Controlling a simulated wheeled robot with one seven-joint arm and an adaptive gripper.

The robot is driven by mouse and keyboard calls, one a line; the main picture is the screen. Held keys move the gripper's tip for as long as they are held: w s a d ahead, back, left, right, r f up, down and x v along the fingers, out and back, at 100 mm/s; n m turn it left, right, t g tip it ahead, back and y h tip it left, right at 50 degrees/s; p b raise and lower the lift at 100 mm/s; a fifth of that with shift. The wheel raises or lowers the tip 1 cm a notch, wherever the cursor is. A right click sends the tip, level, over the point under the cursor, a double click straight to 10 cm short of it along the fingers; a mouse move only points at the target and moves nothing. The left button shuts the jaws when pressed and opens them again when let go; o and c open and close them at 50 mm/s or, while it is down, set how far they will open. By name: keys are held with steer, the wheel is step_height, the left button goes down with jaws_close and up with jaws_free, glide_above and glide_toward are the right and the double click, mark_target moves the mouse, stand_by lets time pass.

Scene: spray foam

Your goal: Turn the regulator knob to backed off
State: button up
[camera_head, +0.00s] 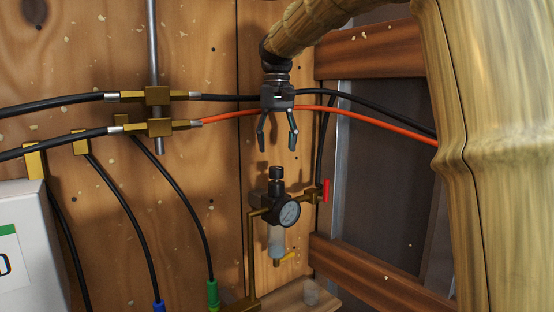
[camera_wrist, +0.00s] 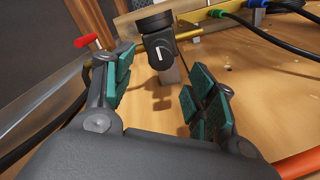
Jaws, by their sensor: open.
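The regulator stands against the wooden wall with its black knob (camera_head: 276,173) on top and a round gauge (camera_head: 289,213) on its front. A clear bowl (camera_head: 276,240) hangs below it. My gripper (camera_head: 277,147) is open and points down, above the knob and apart from it. In the wrist view the black knob (camera_wrist: 160,50) with a white mark on it shows beyond the gap between the fingertips of my gripper (camera_wrist: 160,75). Nothing is between the fingers.
Black hoses and an orange hose (camera_head: 360,118) cross behind my gripper. Brass fittings (camera_head: 158,96) are at left. A white box (camera_head: 30,245) stands at lower left.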

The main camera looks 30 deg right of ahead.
mark_target(278, 167)
steer(key=shift+r, duration=2.55)
steer(key=shift+d, duration=0.15)
